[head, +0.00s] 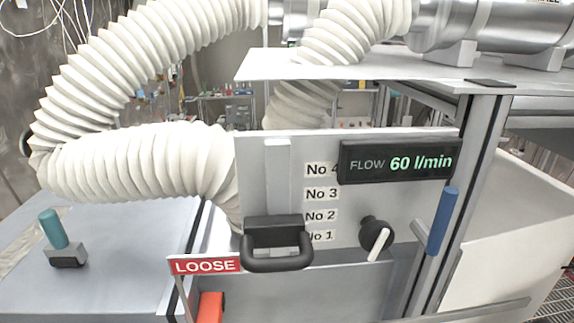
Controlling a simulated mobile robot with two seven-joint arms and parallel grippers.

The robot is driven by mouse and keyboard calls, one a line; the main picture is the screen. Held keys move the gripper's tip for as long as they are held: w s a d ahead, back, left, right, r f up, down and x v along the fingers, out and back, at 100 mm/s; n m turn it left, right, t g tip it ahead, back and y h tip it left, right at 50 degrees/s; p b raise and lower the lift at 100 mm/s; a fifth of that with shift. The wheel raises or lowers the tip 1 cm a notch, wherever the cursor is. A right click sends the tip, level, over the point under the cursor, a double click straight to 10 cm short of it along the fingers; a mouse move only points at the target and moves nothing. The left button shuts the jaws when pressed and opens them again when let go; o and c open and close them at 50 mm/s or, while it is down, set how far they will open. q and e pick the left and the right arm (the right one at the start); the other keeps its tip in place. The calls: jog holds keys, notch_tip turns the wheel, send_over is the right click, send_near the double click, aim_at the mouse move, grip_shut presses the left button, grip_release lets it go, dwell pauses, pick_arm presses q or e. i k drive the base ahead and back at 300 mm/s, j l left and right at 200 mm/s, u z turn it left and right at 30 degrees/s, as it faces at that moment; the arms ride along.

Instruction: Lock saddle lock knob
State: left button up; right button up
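A black knob (374,232) with a white pointer lever (380,244) sits on the light grey panel (345,215), right of the number labels. The pointer hangs down, tilted slightly to the left at its lower end. It looks like the saddle lock knob, but no label names it. A black block with a loop handle (276,243), possibly the saddle, sits low on a vertical rail (278,180), beside the No 1 and No 2 labels. A red sign (205,265) at lower left of the panel reads LOOSE. Neither of my grippers is in view.
A FLOW display (399,161) reads 60 l/min. A blue handle (442,221) stands on the right post. White ribbed hoses (130,170) fill the upper left. An orange block (211,306) is below the sign. A teal-handled item (54,229) stands on the left surface.

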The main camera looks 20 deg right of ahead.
aim_at(375, 236)
jog(key=j+z, duration=0.35)
jog(key=j, duration=0.2)
jog(key=k+j+z, duration=0.1)
jog(key=j+z, duration=0.25)
jog(key=j, duration=0.2)
